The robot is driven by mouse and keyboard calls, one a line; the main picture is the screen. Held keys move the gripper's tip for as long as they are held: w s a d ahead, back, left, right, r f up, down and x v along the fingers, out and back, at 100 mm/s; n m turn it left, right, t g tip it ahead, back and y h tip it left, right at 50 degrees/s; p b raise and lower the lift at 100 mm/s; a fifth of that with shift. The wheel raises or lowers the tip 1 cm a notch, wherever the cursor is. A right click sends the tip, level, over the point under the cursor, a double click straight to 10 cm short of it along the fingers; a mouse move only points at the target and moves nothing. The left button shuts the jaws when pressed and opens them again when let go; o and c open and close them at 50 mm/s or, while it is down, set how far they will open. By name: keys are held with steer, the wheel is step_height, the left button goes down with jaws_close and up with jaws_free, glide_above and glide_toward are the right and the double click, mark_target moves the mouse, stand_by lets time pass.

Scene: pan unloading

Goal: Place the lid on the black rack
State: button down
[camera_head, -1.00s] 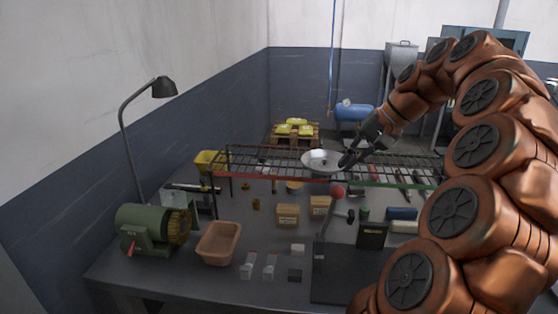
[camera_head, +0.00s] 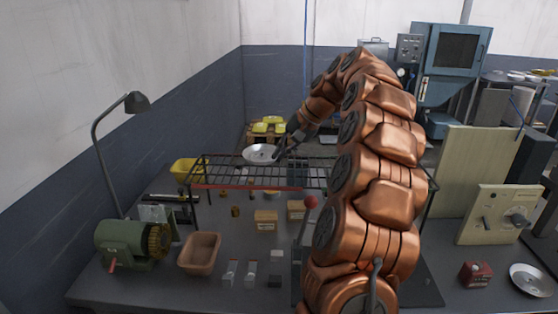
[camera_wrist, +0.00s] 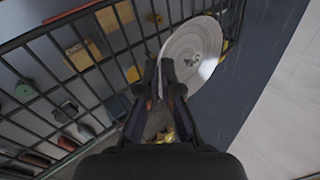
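The lid (camera_head: 260,153) is a round, shallow, pale metal disc. It is over the back edge of the black rack (camera_head: 240,174), left of the rack's middle. My gripper (camera_head: 281,150) is at the lid's right side. In the wrist view, the gripper's fingertips (camera_wrist: 165,80) are close together at the rim of the lid (camera_wrist: 190,40), shut on it. The lid covers part of the rack's rail there, and the rack's bars (camera_wrist: 62,70) run beside it. I cannot tell whether the lid touches the bars.
A green motor (camera_head: 128,243) and lamp (camera_head: 136,103) stand left. A round metal dish (camera_head: 530,280) and a panel with a handle (camera_head: 497,214) are at right. My arm hides the rack's right part.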

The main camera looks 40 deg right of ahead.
mark_target(271, 172)
steer(key=shift+w+f, duration=0.15)
steer(key=shift+w, duration=0.3)
steer(key=shift+a+f+p, duration=0.1)
steer(key=shift+f+p, duration=0.7)
steer(key=shift+f, duration=0.85)
steer(key=shift+f, duration=0.2)
steer(key=c, duration=1.6)
jaws_free()
steer(key=shift+r, duration=0.1)
